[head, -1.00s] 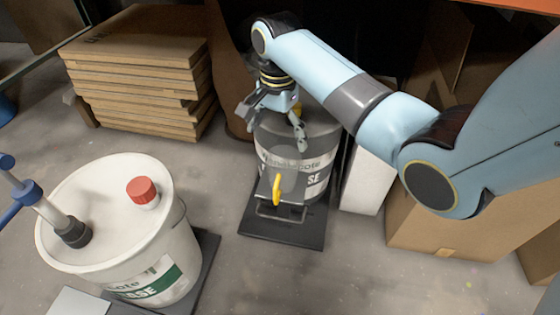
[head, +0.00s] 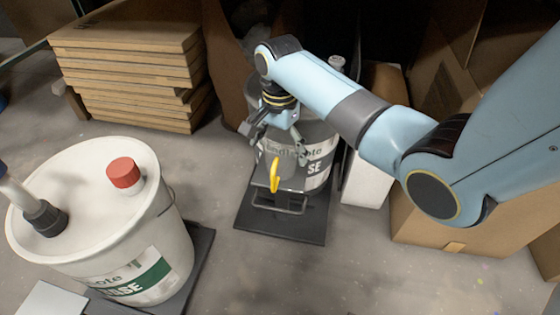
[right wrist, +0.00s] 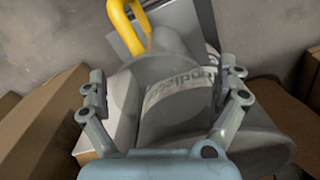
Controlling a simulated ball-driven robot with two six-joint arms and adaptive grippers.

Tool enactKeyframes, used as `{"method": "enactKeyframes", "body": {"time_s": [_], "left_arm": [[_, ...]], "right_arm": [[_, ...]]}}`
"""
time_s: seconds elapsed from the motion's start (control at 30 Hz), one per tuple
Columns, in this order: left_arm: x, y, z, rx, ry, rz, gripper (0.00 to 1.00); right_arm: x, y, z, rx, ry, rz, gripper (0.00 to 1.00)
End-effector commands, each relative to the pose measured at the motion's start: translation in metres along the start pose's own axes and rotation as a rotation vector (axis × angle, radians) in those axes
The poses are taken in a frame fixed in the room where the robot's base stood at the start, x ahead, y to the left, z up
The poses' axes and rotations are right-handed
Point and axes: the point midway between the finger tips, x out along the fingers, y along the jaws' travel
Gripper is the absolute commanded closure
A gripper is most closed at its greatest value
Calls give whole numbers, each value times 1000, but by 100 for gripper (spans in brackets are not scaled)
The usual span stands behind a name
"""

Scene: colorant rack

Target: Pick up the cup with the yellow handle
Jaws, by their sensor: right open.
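The cup is grey and looks partly see-through, with a bright yellow handle (head: 274,175) facing the front. It is in front of a grey labelled bucket (head: 318,165), and its outline is hard to tell from the bucket. My right gripper (head: 273,146) is open, pointing down over the cup. In the right wrist view my gripper (right wrist: 163,75) has its fingers spread to either side of the grey cup body (right wrist: 160,70); the handle (right wrist: 128,25) sticks out at the top. I cannot tell whether the fingers touch the cup. My left gripper is not in view.
The grey bucket stands on a dark base plate (head: 270,223). A white bucket (head: 110,230) with a red cap (head: 123,172) stands at the front left. Stacked flat boxes (head: 130,70) are behind it. A cardboard box (head: 455,225) is at the right. Floor is clear in front.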

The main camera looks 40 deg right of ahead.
Motion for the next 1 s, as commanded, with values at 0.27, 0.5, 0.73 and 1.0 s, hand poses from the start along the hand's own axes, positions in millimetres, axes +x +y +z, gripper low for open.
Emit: {"method": "enactKeyframes", "body": {"time_s": [0.27, 0.5, 0.73, 1.0], "left_arm": [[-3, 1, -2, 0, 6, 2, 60], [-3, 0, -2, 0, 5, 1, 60], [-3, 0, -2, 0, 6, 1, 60], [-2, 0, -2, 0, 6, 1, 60]], "right_arm": [[0, -1, 0, 0, 0, -2, 3], [0, -1, 0, 0, 0, -2, 34], [1, 0, 0, 0, 0, -1, 38], [1, 0, 0, 0, 0, 0, 38]]}}
